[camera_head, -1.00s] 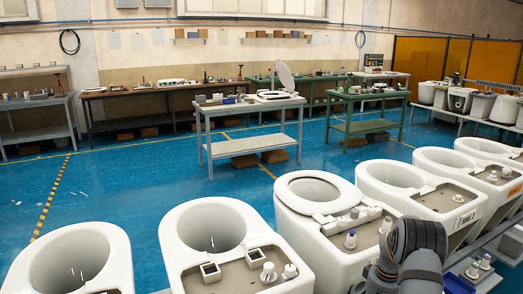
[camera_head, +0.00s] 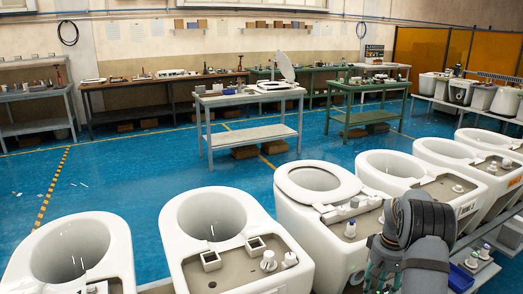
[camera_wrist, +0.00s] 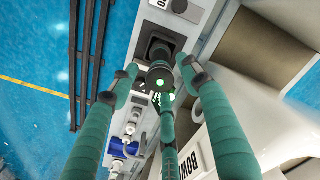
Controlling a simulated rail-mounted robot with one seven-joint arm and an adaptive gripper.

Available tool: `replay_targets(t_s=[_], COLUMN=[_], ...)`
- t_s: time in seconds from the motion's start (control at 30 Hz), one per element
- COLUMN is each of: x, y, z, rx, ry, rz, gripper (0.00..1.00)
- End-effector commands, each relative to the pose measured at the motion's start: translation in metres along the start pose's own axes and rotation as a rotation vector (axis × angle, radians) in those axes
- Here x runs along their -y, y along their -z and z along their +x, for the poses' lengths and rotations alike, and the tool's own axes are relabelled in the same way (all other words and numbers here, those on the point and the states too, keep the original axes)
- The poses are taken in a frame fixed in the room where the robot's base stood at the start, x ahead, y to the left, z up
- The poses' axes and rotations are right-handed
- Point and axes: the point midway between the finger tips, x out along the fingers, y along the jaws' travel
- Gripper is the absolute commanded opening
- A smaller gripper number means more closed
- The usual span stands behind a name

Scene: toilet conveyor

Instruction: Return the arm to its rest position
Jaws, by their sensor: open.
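My gripper (camera_wrist: 160,78) has teal fingers with dark tips, spread apart and open in the wrist view. A dark round fitting in a square dark socket (camera_wrist: 160,46) shows between and beyond the fingertips; I cannot tell whether they touch it. In the head view my dark grey wrist is at the lower right, and part of my gripper (camera_head: 378,272) shows at the bottom edge, mostly hidden by it. It is close to the white toilet with the raised-rim seat (camera_head: 318,187), over its fittings side.
White toilets stand in a row in front, including one (camera_head: 215,215) left of the seated one. A blue bin (camera_head: 461,279) sits low at right. A grey workbench (camera_head: 250,100) and green workbench (camera_head: 368,90) stand beyond open blue floor (camera_head: 120,185).

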Motion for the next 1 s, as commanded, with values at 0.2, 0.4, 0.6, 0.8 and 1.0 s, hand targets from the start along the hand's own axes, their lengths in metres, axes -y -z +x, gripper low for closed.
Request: replay_targets(t_s=[0.2,0.4,0.6,0.8,1.0], x=[0.000,0.000,0.001,0.001,0.001], y=[-0.001,0.001,-0.001,-0.001,-0.001], z=[0.050,0.059,0.017,-0.005,-0.006], rx=[0.005,-0.004,-0.002,-0.001,-0.001], ry=[0.001,-0.001,0.000,0.000,0.000], rz=[-0.001,0.000,0.001,0.000,0.000], gripper=[0.47,0.47,0.47,0.47,0.47])
